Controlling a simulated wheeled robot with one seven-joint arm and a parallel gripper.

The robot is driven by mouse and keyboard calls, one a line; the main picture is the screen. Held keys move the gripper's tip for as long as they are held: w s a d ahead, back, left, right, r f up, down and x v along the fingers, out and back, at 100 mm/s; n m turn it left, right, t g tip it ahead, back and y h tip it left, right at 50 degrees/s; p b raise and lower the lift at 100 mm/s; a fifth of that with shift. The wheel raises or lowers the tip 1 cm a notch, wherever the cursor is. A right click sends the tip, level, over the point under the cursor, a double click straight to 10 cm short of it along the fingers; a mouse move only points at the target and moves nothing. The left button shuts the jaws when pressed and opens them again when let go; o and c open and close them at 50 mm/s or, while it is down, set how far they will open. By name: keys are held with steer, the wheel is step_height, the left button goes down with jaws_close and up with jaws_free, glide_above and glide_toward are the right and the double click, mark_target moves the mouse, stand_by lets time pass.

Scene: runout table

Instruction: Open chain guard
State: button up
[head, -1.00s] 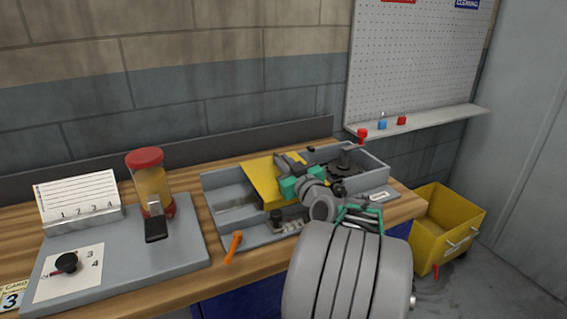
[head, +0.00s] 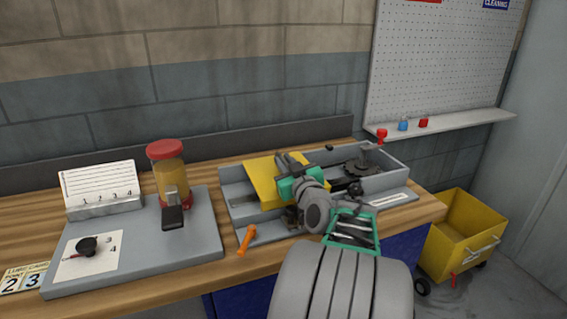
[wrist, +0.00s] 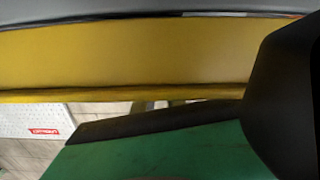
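The yellow guard panel (head: 264,184) stands tilted over the grey tray-like housing (head: 226,189) on the bench. My gripper (head: 284,168) is at the panel's right side, with its green part close against it. In the wrist view the yellow panel (wrist: 140,52) crosses the whole upper picture, very near the camera. A dark finger (wrist: 285,90) overlaps its right end, and a green part of mine lies below. Whether the fingers are closed on the panel is hidden.
An orange-handled tool (head: 246,240) lies at the housing's front left. A red-lidded jar (head: 170,177) stands on a grey board (head: 195,245) at left. A yellow wheeled bin (head: 460,235) is on the floor at right. A wall shelf (head: 450,124) holds small red and blue items.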

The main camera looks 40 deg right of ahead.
steer(key=o, duration=0.3)
steer(key=b+v, duration=0.1)
steer(key=v, duration=0.6)
steer(key=shift+d, duration=0.1)
steer(key=shift+s+a, duration=0.25)
steer(key=shift+s, duration=0.15)
